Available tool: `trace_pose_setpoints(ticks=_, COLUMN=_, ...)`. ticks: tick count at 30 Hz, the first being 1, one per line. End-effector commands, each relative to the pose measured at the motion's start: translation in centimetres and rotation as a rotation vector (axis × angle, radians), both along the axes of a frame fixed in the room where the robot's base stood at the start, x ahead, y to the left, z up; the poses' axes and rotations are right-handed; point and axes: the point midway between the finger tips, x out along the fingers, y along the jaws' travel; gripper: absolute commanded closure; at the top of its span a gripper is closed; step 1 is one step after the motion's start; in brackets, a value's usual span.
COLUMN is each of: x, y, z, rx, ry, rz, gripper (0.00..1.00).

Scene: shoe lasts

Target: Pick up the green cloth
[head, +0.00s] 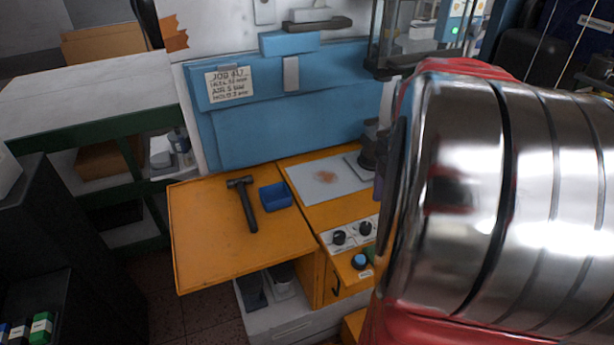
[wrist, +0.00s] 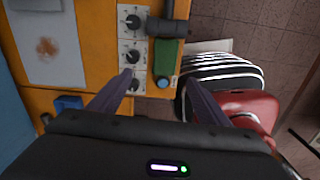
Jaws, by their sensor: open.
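The green cloth (wrist: 167,60) shows in the wrist view as a small flat green patch. It lies at the edge of the orange bench, beside the white knob panel (wrist: 134,52). A dark cylindrical part is at its far end and a blue button is near its close end. In the head view only a sliver of green shows by the blue button, with my arm hiding the rest. My gripper (wrist: 158,82) is open, its two fingers apart with nothing between them. The cloth appears just beyond the fingertips in the wrist view; the height gap is unclear.
The orange bench (head: 225,255) carries a hammer (head: 244,205), a blue tray (head: 276,196) and a grey stained plate (head: 318,180). Black knobs and a blue button (head: 360,261) stand up near the cloth. A blue panel (head: 290,130) rises behind the bench.

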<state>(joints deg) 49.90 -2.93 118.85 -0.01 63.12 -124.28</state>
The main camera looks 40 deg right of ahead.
Motion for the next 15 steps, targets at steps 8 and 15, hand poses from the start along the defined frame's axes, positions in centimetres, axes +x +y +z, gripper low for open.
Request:
trace_pose_setpoints(ticks=8, x=-0.75, y=-1.15, z=-0.44, rx=0.014, ry=0.012, rz=0.051, gripper=0.30)
trace_pose_setpoints(ticks=15, x=-0.73, y=-1.12, z=-0.57, rx=0.013, ry=0.011, rz=0.050, gripper=0.30)
